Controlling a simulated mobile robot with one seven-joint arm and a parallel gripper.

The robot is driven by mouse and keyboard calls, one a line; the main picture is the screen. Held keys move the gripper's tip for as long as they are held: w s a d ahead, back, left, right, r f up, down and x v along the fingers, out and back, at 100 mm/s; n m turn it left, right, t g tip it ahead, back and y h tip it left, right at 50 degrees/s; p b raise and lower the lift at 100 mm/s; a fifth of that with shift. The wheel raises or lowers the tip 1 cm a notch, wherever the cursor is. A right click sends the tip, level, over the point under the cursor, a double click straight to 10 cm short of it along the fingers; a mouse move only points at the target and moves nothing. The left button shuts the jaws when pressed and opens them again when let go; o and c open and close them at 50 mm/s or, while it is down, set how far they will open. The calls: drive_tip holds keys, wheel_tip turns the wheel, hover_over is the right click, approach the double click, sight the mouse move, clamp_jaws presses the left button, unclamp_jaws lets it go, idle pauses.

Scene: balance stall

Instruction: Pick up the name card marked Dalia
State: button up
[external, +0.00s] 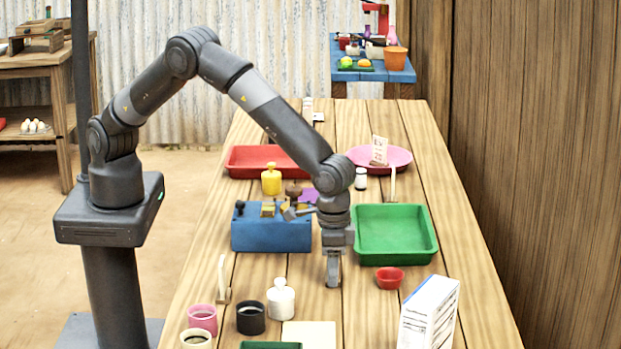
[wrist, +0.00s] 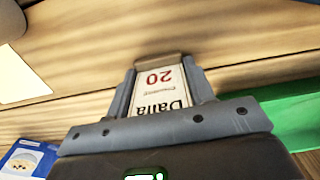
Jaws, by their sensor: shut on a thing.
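The name card (wrist: 160,90) is white with a brown wooden edge. In the wrist view it shows upside down with the word "Dalia" in black and a red "20". It sits between the two fingers of my gripper (wrist: 160,84), which are shut on it. In the external view my gripper (external: 333,272) points down, low over the table between the blue box and the small red bowl. The card is hidden there, and I cannot tell whether it touches the table.
A blue box (external: 270,236) with yellow parts stands left of my gripper. A green tray (external: 432,254) and a small red bowl (external: 390,278) are to the right. A white jar (external: 281,300) and a white-and-blue carton (external: 429,312) stand nearer the camera.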

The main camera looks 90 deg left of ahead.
drive_tip(key=shift+c, duration=0.8)
drive_tip(key=shift+r, duration=0.15)
